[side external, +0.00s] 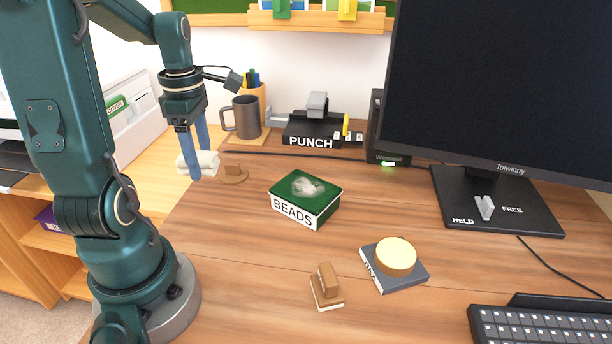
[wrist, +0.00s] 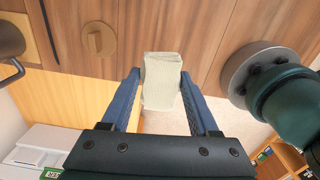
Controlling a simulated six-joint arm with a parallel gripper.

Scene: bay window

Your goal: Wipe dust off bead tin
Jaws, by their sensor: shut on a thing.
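The bead tin (side external: 318,206) is a green box with a white BEADS label on its front. It sits on the wooden desk near the middle of the side external view, with a pale grey dust patch (side external: 306,186) on its lid. My gripper (side external: 197,164) has blue fingers shut on an off-white cloth or pad (side external: 208,160). It holds the pad up and to the left of the tin, apart from it. In the wrist view, the pad (wrist: 162,88) sits between the fingertips of my gripper (wrist: 160,76). The tin is not in the wrist view.
A brown knobbed disc (side external: 234,177) lies between the pad and the tin. A wooden-handled block (side external: 326,290) and a book (side external: 408,279) with a round tan object are in front. A mug (side external: 247,117), punch (side external: 312,128), monitor (side external: 490,90) and keyboard (side external: 545,322) surround clear desk.

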